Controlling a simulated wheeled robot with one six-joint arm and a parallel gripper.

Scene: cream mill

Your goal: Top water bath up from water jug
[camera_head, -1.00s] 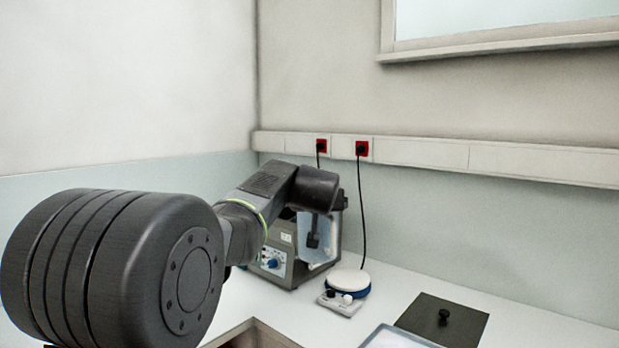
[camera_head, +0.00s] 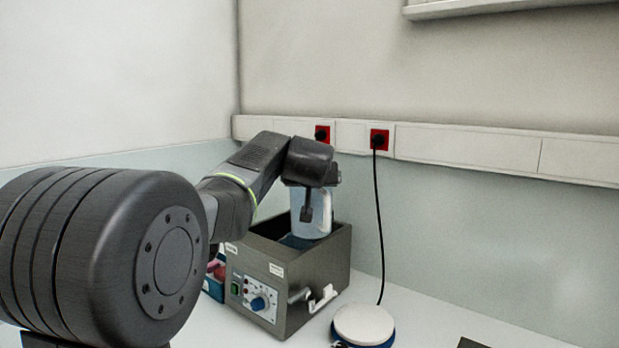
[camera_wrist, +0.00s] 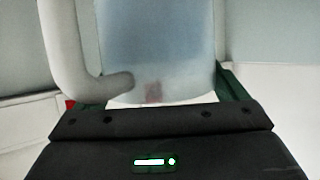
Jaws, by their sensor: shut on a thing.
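The water jug (camera_head: 325,212) is translucent with a pale blue tint and a white handle on its right. My gripper (camera_head: 308,208) is shut on it and holds it about upright over the open top of the water bath (camera_head: 262,262). The water level in the bath cannot be told.
A round white-topped device with a blue rim (camera_head: 363,325) stands right of the bath. A small blue box with reddish contents (camera_head: 216,275) is at its left, partly behind my arm. A black cable (camera_head: 379,220) hangs from a red socket (camera_head: 379,139). The bench at right is mostly clear.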

